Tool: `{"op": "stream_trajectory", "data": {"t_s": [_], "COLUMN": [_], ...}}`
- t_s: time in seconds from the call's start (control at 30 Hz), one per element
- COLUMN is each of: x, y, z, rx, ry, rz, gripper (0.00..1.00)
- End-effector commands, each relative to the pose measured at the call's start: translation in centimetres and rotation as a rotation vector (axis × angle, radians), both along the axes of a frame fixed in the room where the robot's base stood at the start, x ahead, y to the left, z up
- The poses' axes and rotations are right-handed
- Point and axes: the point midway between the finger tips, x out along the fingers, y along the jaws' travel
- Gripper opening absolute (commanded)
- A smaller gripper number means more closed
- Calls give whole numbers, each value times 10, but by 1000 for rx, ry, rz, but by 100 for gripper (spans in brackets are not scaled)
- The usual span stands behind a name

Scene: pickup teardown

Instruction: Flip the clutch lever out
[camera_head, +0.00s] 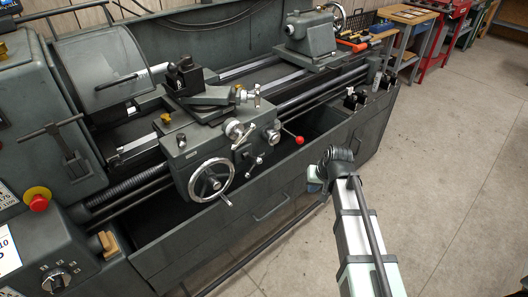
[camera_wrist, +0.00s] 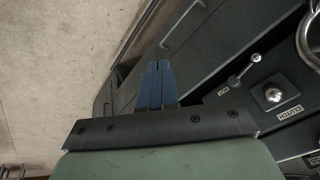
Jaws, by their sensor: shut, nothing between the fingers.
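In the wrist view a silver ball knob, the clutch lever (camera_wrist: 273,95), stands beside a plate reading CLUTCH (camera_wrist: 288,111) on the dark apron panel. The knob is seen nearly end on, so its tilt is hard to judge. My gripper (camera_wrist: 158,66) has two blue fingers close together, with nothing between them. The fingers are left of the clutch knob and apart from it. In the head view the carriage apron (camera_head: 200,150) carries several levers; I cannot tell for sure which is the clutch. My arm is at its right, and the fingertips are not clear there.
A second ball-ended lever (camera_wrist: 243,70) is close to the clutch knob. The large handwheel (camera_head: 212,180) and a red-knobbed lever (camera_head: 298,139) project from the carriage. Lathe front panels (camera_head: 270,205) lie below. Open floor (camera_head: 450,170) is at right.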

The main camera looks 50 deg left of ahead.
Motion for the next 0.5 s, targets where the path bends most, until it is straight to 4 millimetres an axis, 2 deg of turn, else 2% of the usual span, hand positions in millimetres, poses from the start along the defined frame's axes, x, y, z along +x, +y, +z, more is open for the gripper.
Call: {"op": "stream_trajectory", "data": {"t_s": [0.03,0.1,0.33,0.47,0.5], "x": [0,-1,-3,4,6], "y": [18,35,86,112,125], "z": [17,39,110,150,162], "rx": [24,53,152,213,237], "ry": [-5,-11,-17,-10,0], "rz": [20,44,128,188,223], "gripper": [0,0,0,0,0]}}
